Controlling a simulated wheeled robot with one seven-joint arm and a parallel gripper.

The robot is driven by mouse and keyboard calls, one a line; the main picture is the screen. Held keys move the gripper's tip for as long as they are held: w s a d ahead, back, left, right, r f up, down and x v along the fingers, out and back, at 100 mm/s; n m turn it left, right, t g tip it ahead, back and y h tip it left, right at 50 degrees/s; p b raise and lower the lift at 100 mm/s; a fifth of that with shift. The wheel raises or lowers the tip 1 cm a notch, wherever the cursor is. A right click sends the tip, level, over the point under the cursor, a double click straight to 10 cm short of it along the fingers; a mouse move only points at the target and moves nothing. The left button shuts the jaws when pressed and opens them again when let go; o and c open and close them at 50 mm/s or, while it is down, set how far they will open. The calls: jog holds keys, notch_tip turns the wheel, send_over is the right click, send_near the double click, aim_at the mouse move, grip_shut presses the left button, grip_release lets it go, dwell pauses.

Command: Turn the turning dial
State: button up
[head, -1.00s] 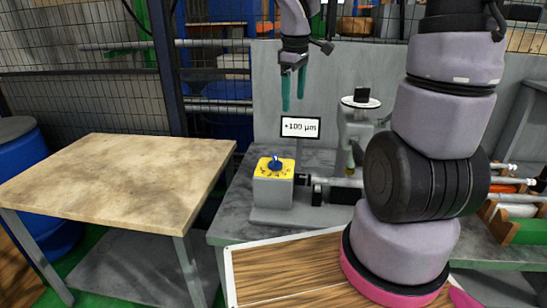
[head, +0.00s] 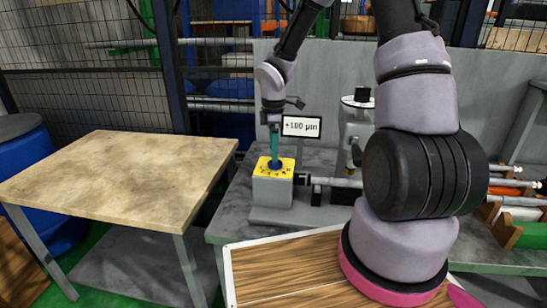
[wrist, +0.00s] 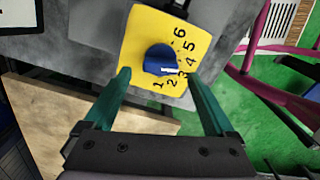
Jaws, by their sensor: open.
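The turning dial (wrist: 158,60) is a blue round knob with a raised grip and a white pointer line, on a yellow plate (wrist: 140,22) with black numbers. In the wrist view the pointer lies near the 3. In the head view the dial (head: 275,165) sits on top of a grey box (head: 271,190), partly hidden by my fingers. My gripper (wrist: 160,88) has teal fingers, open and empty, pointing at the plate. The fingertips are apart, left and right of the knob and a little short of it in the wrist view. Contact with the knob cannot be made out.
A small display (head: 301,126) reading +100 µm stands behind the dial box, close to my gripper. A metal spindle (head: 335,182) runs right from the box. A wooden-topped table (head: 110,175) stands left. A grey panel (head: 345,70) rises behind.

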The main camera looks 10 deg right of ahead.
jog(key=shift+f, duration=1.75)
jog(key=c, duration=1.3)
jog(key=shift+m, duration=0.3)
jog(key=shift+w+m, duration=0.1)
jog(key=shift+m, duration=2.4)
